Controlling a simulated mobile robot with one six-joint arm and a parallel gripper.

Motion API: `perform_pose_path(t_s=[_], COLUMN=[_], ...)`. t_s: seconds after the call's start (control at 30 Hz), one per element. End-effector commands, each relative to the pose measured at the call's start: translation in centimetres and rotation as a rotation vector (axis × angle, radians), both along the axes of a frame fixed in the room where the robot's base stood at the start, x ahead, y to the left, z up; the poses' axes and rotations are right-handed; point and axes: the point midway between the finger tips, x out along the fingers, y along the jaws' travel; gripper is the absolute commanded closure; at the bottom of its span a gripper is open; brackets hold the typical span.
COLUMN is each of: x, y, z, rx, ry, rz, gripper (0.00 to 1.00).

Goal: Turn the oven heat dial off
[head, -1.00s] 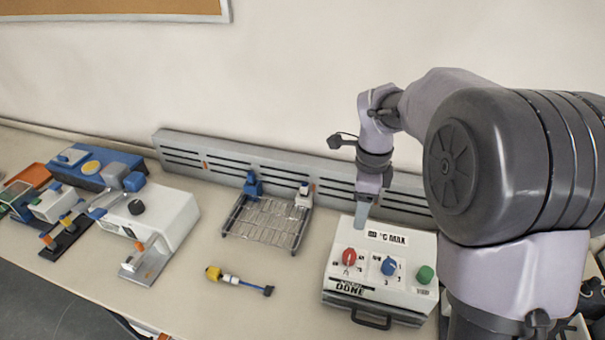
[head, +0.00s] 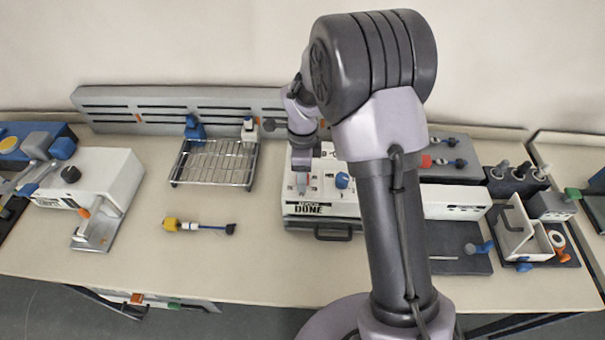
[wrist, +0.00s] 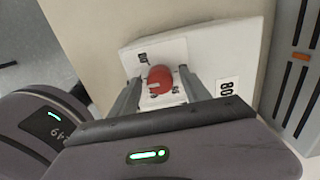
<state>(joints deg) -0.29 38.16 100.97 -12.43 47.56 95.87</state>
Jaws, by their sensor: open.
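The white oven box (head: 331,205) stands on the bench with a dark handle at its front and a "DONE" label. Its red dial (wrist: 160,79) shows in the wrist view between my two fingers, with a printed scale around it. My gripper (wrist: 158,92) is open, with one finger on each side of the red dial; I cannot tell whether they touch it. In the head view my gripper (head: 301,180) is over the left part of the oven top and hides most of the red dial. The blue dial (head: 342,180) is just to the right. My arm hides the oven's right part.
A wire rack (head: 214,163) stands left of the oven. A yellow-and-blue tool (head: 199,226) lies on open bench. A white machine (head: 103,185) is at the left. A grey slotted rail (head: 110,105) runs along the back. Several devices crowd the right side.

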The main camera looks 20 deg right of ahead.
Motion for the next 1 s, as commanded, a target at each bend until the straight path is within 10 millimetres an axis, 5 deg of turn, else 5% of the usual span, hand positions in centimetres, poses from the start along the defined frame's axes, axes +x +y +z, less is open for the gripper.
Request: perform_pose_path(t_s=[0.17,0.43,1.0], x=[0.0,0.0,0.02], y=[0.0,0.0,0.0], z=[0.04,0.06,0.06], rx=[0.0,0.0,0.0], ry=[0.0,0.0,-0.001], rz=[0.0,0.0,0.195], gripper=[0.46,1.0,1.0])
